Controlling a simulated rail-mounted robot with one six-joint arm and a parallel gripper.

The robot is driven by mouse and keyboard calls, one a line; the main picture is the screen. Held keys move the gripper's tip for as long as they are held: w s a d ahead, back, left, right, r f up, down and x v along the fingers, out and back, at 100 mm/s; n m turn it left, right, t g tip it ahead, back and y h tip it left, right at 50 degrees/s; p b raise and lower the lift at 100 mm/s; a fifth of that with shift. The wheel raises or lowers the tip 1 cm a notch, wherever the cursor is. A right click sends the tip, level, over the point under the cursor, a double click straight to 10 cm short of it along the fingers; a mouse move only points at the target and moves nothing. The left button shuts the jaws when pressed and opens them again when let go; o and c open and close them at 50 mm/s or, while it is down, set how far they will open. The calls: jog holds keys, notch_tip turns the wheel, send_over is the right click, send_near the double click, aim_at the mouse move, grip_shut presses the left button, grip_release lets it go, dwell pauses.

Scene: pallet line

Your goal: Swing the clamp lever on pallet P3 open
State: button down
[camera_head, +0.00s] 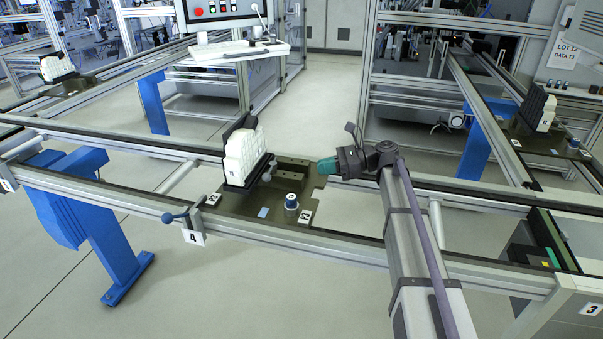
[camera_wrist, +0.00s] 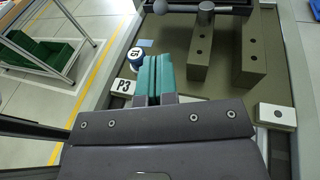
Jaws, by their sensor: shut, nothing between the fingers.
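The clamp lever (camera_wrist: 182,8) is a grey bar with a ball knob (camera_wrist: 160,7), at the top edge of the wrist view beside a black fixture. In the head view the lever (camera_head: 267,176) is small beside the fixture holding a white block (camera_head: 242,154). My gripper (camera_head: 325,166) has teal fingers, closed together and empty, right of the lever and apart from it. The fingers (camera_wrist: 153,75) also show in the wrist view.
A blue-knobbed lever (camera_head: 170,217) sits on the front rail by sign 4. Other pallets are on the lines at left and right.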

jog(key=b, duration=0.2)
send_near(271, 167)
jog(key=s+a, duration=0.3)
jog(key=s+a+f, duration=0.1)
jog(key=s+a, duration=0.1)
jog(key=shift+s+a, duration=0.35)
jog(key=shift+a, duration=0.6)
jog(key=shift+s+a, duration=0.15)
jog(key=shift+a, duration=0.6)
